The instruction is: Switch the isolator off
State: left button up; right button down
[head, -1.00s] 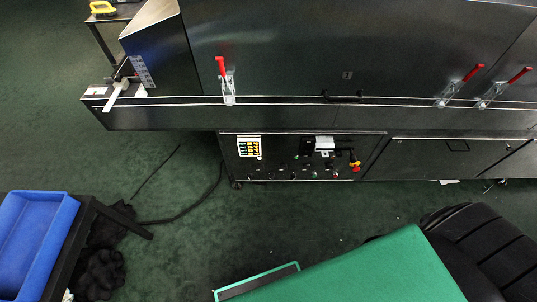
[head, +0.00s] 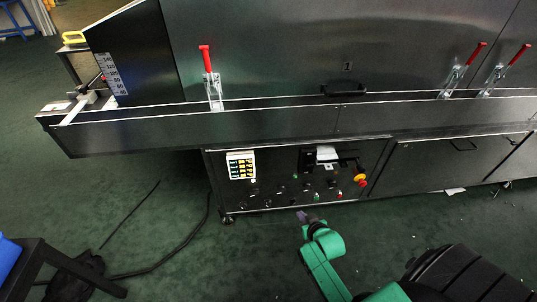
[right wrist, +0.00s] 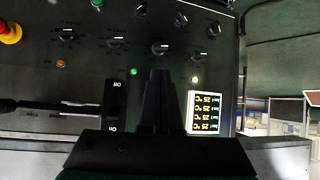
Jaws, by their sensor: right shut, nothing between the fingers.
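The control panel (head: 280,185) is on the front of the dryer, under the long ledge. A black switch unit with a pale top (head: 326,155) is on it. The right wrist view shows, upside down, a black plate with small white lettering (right wrist: 116,100) and a dark bar to its left; I cannot tell which way the isolator is set. A red and yellow knob (head: 360,180) is at the panel's lower right; it also shows in the right wrist view (right wrist: 10,32). My right gripper (head: 302,215) is shut and empty, in front of the panel's lower edge. My left gripper is out of view.
Small knobs and lamps line the panel, with a lit display (head: 241,165) at its left. Red-handled clamps (head: 208,75) stand above the ledge (head: 270,120). A black cable (head: 175,250) lies on the green floor. A dark stand (head: 60,270) is at lower left.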

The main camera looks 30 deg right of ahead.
jog(key=w+d+r+m+t+h+b, duration=0.1)
jog(key=w+d+r+t+h+b, duration=0.1)
jog(key=w+d+b, duration=0.15)
jog(key=m+t+h+b, duration=0.1)
jog(key=t+h+b, duration=0.1)
jog(key=t, duration=0.1)
send_near(309, 164)
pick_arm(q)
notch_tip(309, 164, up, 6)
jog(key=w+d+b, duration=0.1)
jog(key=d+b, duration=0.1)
pick_arm(e)
jog(key=b+x, duration=0.1)
jog(key=x, duration=0.2)
jog(key=r+x, duration=0.1)
jog(key=x, duration=0.3)
jog(key=shift+w+d+r+b, duration=0.1)
jog(key=shift+d+r+b, duration=0.15)
jog(key=shift+b, duration=0.1)
jog(key=shift+w+d+g, duration=0.15)
jog(key=shift+w+g, duration=0.15)
jog(key=shift+w, duration=0.05)
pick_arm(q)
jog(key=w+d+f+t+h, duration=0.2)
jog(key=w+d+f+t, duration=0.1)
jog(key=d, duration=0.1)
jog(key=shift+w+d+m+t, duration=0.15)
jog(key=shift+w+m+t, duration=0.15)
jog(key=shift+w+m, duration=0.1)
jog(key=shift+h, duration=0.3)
